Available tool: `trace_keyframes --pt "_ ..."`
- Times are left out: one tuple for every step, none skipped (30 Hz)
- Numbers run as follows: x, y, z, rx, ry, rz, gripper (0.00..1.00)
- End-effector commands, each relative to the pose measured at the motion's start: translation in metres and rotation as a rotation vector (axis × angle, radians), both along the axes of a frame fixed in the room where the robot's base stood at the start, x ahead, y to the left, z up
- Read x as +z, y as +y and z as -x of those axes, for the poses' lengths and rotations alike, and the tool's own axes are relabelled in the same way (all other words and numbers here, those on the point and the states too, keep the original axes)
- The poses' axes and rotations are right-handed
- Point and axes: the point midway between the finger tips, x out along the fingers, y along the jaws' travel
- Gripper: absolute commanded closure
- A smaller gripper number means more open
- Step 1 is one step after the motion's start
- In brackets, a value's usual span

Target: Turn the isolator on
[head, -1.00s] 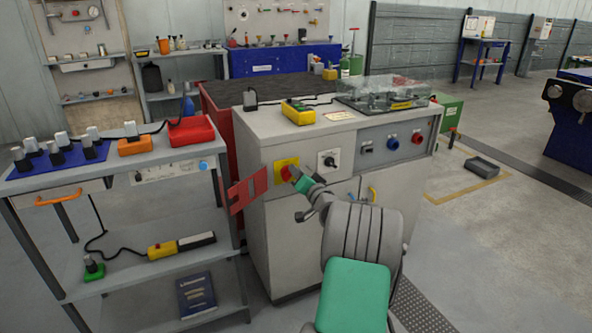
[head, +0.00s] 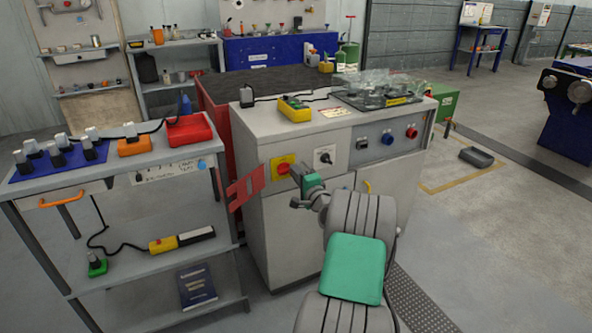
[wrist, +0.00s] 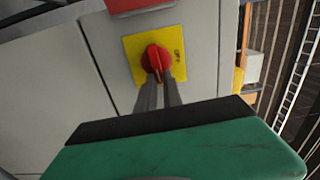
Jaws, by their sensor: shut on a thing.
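The isolator is a red rotary handle (wrist: 155,60) on a square yellow plate (head: 278,173) on the grey cabinet's front. My gripper (wrist: 158,80) is at the handle, and its two narrow fingers are shut on the handle's near end. In the wrist view the handle's grip bar runs roughly up and down the picture.
A black rotary switch on a white plate (head: 325,157) sits just right of the isolator. A red plate (head: 245,187) sticks out at the cabinet's left edge. A shelf trolley (head: 160,272) stands to the left.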

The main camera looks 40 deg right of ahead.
Motion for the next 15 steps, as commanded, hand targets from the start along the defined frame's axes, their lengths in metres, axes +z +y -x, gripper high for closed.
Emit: trace_keyframes --pt "0.0005 -0.0008 0.0004 -0.002 -0.004 -0.014 1.00" --pt "0.0002 -0.0008 0.0003 -0.002 -0.007 -0.023 1.00" --pt "-0.0002 -0.0008 0.0004 -0.002 -0.009 -0.032 1.00" --pt "-0.0004 -0.0009 0.0004 -0.002 -0.011 -0.037 1.00" --pt "-0.0006 -0.0010 0.0004 -0.002 -0.012 -0.042 1.00" --pt "-0.0008 -0.0010 0.0004 -0.002 -0.014 -0.048 1.00" --pt "-0.0010 -0.0010 0.0004 -0.002 -0.015 -0.051 1.00" --pt "-0.0011 -0.0010 0.0004 -0.002 -0.017 -0.053 1.00" --pt "-0.0012 -0.0010 0.0004 -0.002 -0.017 -0.055 1.00" --pt "-0.0012 -0.0010 0.0004 -0.002 -0.018 -0.056 1.00" --pt "-0.0013 -0.0010 0.0004 -0.002 -0.018 -0.057 1.00" --pt "-0.0013 -0.0010 0.0004 -0.002 -0.018 -0.057 1.00" --pt "-0.0013 -0.0010 0.0004 -0.002 -0.018 -0.057 1.00" --pt "-0.0013 -0.0010 0.0004 -0.002 -0.018 -0.057 1.00" --pt "-0.0013 -0.0010 0.0004 -0.002 -0.018 -0.057 1.00"
